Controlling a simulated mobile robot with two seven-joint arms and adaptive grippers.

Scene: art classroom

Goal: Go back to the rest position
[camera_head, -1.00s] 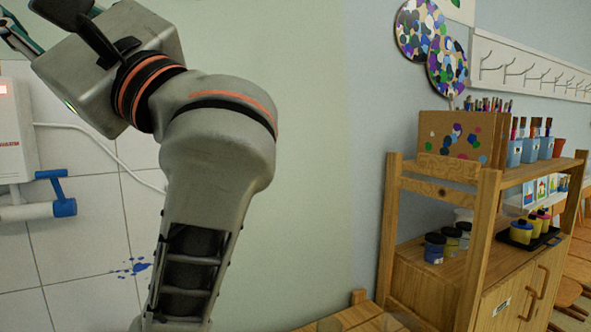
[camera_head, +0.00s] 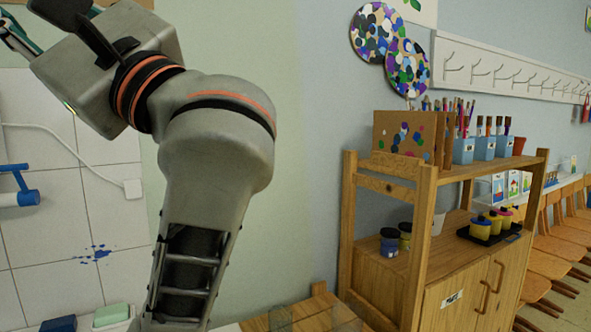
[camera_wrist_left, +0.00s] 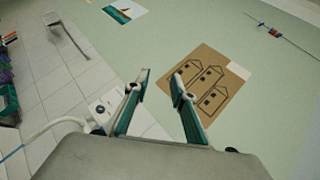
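My left arm is raised and bent across the left of the head view. My left gripper (camera_head: 18,35) is only partly in view there, at the top left corner. In the left wrist view my left gripper (camera_wrist_left: 160,76) has its two green-edged fingers apart with nothing between them. Beyond the fingers a brown sheet with drawn houses (camera_wrist_left: 212,85) hangs on the pale green wall. My right arm and gripper are not in view.
A wooden shelf unit (camera_head: 428,175) with brush pots (camera_head: 482,148) and paint jars (camera_head: 390,242) stands to the right. Wooden chairs (camera_head: 548,262) line the wall beyond it. A white hook rail (camera_head: 510,68) hangs above. A blue-ended pipe (camera_head: 22,190) is on the left tiled wall.

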